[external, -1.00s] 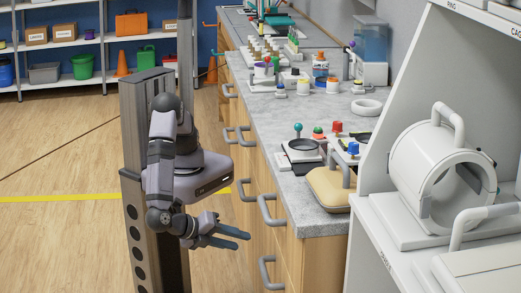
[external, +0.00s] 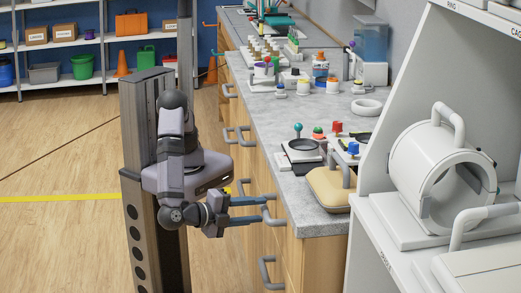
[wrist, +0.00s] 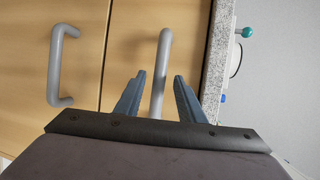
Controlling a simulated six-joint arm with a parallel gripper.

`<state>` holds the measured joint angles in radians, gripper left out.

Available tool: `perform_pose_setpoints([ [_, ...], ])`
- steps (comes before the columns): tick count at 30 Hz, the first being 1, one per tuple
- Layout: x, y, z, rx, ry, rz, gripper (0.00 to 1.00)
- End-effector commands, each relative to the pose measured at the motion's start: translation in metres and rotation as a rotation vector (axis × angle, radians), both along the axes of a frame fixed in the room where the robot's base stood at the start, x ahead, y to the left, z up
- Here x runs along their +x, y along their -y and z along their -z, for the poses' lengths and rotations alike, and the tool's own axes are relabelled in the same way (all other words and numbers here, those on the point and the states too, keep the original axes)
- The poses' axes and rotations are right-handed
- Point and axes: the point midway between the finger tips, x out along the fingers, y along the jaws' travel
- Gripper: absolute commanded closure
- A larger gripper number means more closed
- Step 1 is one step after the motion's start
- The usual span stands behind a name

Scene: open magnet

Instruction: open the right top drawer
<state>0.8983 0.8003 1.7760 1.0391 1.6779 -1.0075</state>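The top drawer (wrist: 134,30) at the near right end of the cabinet has a wooden front that looks closed. Its grey bar handle (external: 271,215) sits just below the counter edge. My gripper (external: 267,209) reaches toward it from the left with its blue-grey fingers level. In the wrist view, my gripper (wrist: 160,77) is open, with one finger on either side of the handle (wrist: 164,50). The handle lies between the fingers with gaps on both sides. Whether the fingertips touch the drawer front cannot be told.
A second drawer handle (external: 266,272) sits below; it also shows in the wrist view (wrist: 61,65). The speckled counter (external: 315,222) above holds a tan case (external: 328,190) near its edge. More handles (external: 243,136) run along the cabinet.

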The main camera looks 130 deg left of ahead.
Motion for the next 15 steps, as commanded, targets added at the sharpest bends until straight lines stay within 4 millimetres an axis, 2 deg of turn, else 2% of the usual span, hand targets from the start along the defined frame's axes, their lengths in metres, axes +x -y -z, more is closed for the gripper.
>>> perform_pose_setpoints([
  [6, 0.009, -0.024, 0.004, 0.001, -0.001, -0.001, 0.64],
  [15, 0.013, -0.033, 0.007, 0.000, -0.001, 0.001, 0.64],
])
